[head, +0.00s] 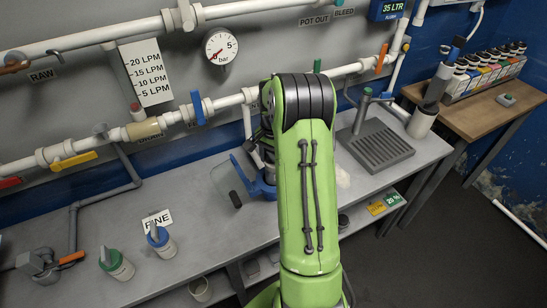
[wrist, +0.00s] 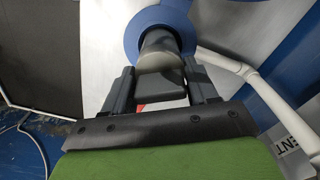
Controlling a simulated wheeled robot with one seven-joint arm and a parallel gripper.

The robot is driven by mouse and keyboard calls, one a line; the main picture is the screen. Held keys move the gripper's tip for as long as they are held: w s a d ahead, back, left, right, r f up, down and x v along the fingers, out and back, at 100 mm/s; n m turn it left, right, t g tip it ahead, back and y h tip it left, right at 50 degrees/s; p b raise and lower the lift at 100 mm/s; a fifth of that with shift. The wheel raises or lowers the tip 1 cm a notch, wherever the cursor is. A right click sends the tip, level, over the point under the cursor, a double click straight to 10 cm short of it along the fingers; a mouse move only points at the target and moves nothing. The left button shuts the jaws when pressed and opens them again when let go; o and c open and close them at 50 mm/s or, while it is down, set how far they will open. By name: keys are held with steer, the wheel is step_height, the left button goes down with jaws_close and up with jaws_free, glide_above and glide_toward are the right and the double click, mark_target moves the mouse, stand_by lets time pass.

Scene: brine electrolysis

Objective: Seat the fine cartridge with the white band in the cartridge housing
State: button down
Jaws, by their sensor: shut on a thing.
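My gripper (wrist: 160,80) shows in the wrist view, its two dark fingers shut on a grey handle (wrist: 160,56). In the head view my gripper is hidden behind my green arm, near a blue piece (head: 262,188) on the bench. I cannot tell whether that is the housing. A blue-capped cartridge (head: 160,240) stands by the FINE sign (head: 157,219), with a green-capped one (head: 117,264) to its left.
White pipes (head: 80,40) with valves and a pressure gauge (head: 220,47) run along the wall. A grey ribbed tray (head: 375,146) lies right of my arm. A wooden table (head: 478,106) with several bottles stands at far right.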

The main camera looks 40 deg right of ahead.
steer(key=shift+f, duration=0.15)
stand_by(0.5)
steer(key=shift+f+b, duration=0.3)
steer(key=shift+b, duration=0.05)
steer(key=shift+f+b, duration=0.9)
steer(key=shift+f, duration=0.55)
stand_by(1.7)
steer(key=shift+f, duration=0.25)
stand_by(0.5)
steer(key=shift+c, duration=1.1)
jaws_free()
